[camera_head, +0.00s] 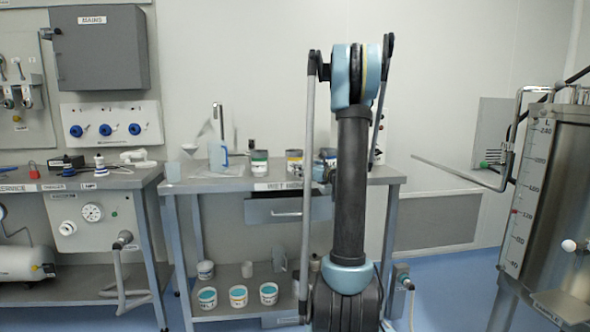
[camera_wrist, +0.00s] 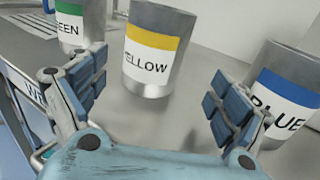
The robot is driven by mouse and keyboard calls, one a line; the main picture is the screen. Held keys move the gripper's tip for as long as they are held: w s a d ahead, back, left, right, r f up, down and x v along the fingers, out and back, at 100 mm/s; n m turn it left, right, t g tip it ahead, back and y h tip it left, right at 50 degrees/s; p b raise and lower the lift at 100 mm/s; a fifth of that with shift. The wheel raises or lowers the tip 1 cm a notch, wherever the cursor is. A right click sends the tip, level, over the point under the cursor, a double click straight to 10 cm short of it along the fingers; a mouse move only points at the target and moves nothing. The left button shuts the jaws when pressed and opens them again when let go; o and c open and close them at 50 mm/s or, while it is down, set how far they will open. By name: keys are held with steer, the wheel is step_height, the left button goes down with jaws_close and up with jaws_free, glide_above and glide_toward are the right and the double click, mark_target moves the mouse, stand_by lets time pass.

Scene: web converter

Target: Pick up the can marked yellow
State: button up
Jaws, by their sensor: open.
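The can marked yellow (camera_wrist: 152,50) stands upright on a grey bench top in the wrist view. It is a metal can with a white label, a yellow band and the word "YELLOW". It sits ahead of and between the fingers of my gripper (camera_wrist: 152,98), apart from both. My gripper is open and empty. In the head view a can with a yellowish band (camera_head: 294,162) shows on the bench top, left of my arm.
A can marked blue (camera_wrist: 282,95) stands close by my right finger. A can marked green (camera_wrist: 78,22) stands beyond the left finger. The bench (camera_head: 215,184) has a part-open drawer (camera_head: 288,209) and several cans on its lower shelf. A steel tank (camera_head: 555,190) stands at right.

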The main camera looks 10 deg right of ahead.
steer(key=x, duration=0.3)
steer(key=shift+w+a, duration=0.1)
steer(key=shift+a+x, duration=0.15)
steer(key=shift+x, duration=1.15)
steer(key=shift+a+x, duration=0.15)
steer(key=shift+x, duration=1.15)
steer(key=shift+r, duration=0.1)
steer(key=c, duration=1.5)
